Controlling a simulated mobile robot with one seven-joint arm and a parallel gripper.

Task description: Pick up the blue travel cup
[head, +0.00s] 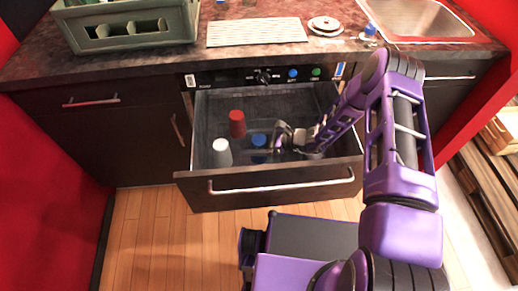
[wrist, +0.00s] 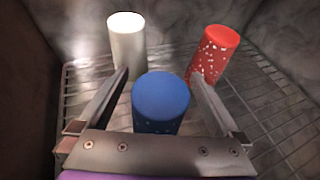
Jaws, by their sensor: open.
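The blue travel cup (head: 259,141) stands in the open drawer, partly hidden by my gripper in the head view. In the wrist view the blue cup (wrist: 161,99) stands upright between the two open fingers. My gripper (wrist: 163,83) is open around it, with a finger on each side; I cannot tell whether either finger touches it. My gripper (head: 270,145) also shows in the head view, reaching into the drawer from the right.
A white cup (head: 222,153) and a red speckled cup (head: 237,124) stand close by, beyond the fingertips in the wrist view. The drawer's front panel (head: 196,193) and walls enclose them. A green crate (head: 128,32) sits on the counter.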

